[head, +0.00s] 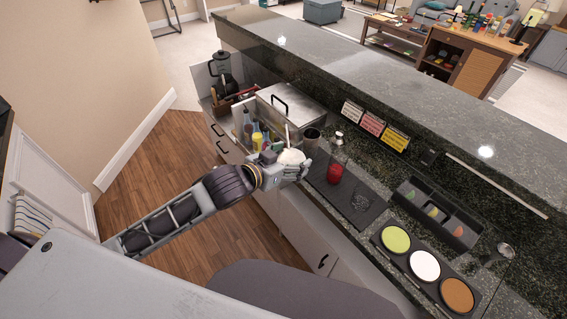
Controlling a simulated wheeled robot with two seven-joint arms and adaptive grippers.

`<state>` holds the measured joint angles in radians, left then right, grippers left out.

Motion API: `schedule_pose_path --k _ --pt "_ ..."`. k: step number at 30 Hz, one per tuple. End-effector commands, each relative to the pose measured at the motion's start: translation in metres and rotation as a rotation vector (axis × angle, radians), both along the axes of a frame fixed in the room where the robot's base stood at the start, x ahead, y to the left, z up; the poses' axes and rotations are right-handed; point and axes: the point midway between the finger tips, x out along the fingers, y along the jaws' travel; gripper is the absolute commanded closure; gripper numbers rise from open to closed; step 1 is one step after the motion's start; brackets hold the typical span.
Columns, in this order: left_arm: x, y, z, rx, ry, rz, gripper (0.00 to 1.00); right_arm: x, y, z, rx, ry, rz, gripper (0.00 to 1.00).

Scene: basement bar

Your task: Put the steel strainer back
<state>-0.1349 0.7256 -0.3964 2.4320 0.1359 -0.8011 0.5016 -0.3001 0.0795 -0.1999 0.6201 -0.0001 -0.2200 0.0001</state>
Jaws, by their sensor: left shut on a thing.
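My left gripper (297,168) is over the near edge of the counter, left of the drink mat. It is shut on a pale rounded thing (291,157), largely hidden by the fingers; I cannot tell whether this is the steel strainer. A small shiny metal piece with a round head and short handle (505,249) lies on the counter at the right, beyond the garnish box; it looks like a strainer, but is too small to be sure. My right gripper is not in view.
A glass of red drink (334,173) stands on a dark mat (360,207). A dark metal cup (311,138) and bottles (257,141) are close to my gripper. A garnish box (437,214) and a tray of three coloured discs (425,264) stand right. A raised ledge (400,110) runs behind.

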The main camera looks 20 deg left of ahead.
Motion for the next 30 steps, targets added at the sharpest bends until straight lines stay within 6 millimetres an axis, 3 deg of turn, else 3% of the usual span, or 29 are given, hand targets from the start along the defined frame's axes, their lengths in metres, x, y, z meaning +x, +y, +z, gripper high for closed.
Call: schedule_pose_path --k 30 --pt "-0.003 -0.049 0.072 0.001 -0.001 -0.230 0.46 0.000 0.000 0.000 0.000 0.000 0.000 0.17"
